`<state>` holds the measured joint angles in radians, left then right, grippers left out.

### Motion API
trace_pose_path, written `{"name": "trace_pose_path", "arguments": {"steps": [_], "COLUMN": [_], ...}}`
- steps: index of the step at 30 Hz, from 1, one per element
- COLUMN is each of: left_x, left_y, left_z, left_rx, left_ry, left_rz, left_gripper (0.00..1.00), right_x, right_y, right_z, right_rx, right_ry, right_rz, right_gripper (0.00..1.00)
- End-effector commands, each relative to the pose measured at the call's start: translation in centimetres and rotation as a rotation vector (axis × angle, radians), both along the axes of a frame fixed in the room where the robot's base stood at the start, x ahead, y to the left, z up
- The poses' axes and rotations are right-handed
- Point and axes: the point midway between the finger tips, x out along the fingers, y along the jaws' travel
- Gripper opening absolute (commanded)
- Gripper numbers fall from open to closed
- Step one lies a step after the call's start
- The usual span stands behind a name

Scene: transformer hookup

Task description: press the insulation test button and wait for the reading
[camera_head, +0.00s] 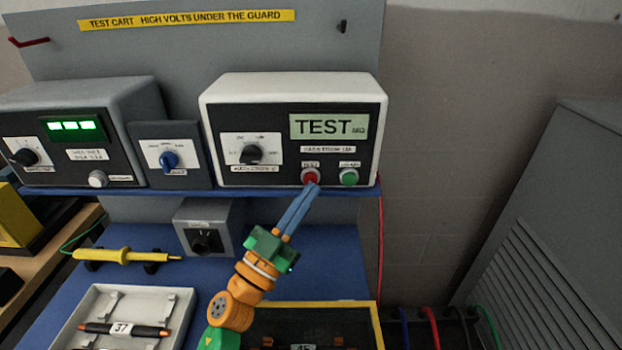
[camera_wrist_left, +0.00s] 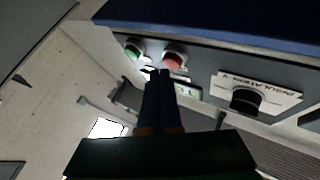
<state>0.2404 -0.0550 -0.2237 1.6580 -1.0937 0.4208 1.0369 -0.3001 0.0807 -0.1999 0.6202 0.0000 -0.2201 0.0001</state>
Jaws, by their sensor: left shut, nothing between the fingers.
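The insulation tester (camera_head: 293,130) is a white-framed box on the blue shelf, its display (camera_head: 328,126) reading "TEST" with small unit letters beside it. Its red button (camera_head: 311,176) is at the lower middle, with a green button (camera_head: 349,177) to its right. My left gripper (camera_head: 313,186) is shut and empty, its blue fingertips at the lower edge of the red button; contact is hard to tell. In the left wrist view the fingers (camera_wrist_left: 160,74) point at the red button (camera_wrist_left: 173,61), and the green button (camera_wrist_left: 133,49) is beside it. My right gripper is not in view.
A meter with green lit digits (camera_head: 77,126) and a blue-knob panel (camera_head: 168,160) stand left of the tester. Below are a yellow probe (camera_head: 120,255), a grey knob box (camera_head: 204,226) and a white tray (camera_head: 180,293). A grey louvred cabinet (camera_head: 560,210) is at right.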

Motion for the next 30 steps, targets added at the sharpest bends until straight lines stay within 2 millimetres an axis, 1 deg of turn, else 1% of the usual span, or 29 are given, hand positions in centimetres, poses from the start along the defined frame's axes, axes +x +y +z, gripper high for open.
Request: {"name": "trace_pose_path", "arguments": {"steps": [1, 4, 11, 14, 18, 24, 27, 30], "left_x": [-0.4, -0.9, -1.0, -2.0, -4.0, -6.5, -6.9, -7.0], "left_y": [0.0, 0.0, 0.0, 0.0, 0.0, 0.0, 0.0, 0.0], "left_z": [0.3, 0.2, 0.1, 0.2, 0.3, 0.1, 0.1, 0.0], "left_rx": [0.0, -0.001, -0.001, 0.0, -0.001, 0.0, 0.0, 0.0], "left_ry": [0.001, 0.001, 0.001, 0.003, 0.004, 0.003, 0.0, 0.0], "left_rz": [0.0, 0.0, 0.0, -0.001, 0.0, -0.001, 0.0, 0.0], "left_gripper": [0.0, 0.0, 0.0, 0.0, 0.0, 0.0, 0.0, 0.0], "right_x": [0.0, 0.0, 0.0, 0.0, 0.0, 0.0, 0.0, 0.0], "right_y": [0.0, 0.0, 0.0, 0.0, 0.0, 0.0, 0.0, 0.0], "right_z": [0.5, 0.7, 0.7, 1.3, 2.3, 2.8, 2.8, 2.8], "right_rx": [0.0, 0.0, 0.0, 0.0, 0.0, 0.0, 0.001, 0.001], "right_ry": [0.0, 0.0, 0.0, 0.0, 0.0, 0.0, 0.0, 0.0], "right_rz": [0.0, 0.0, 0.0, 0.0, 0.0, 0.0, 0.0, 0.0], "right_gripper": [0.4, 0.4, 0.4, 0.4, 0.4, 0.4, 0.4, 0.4]}}
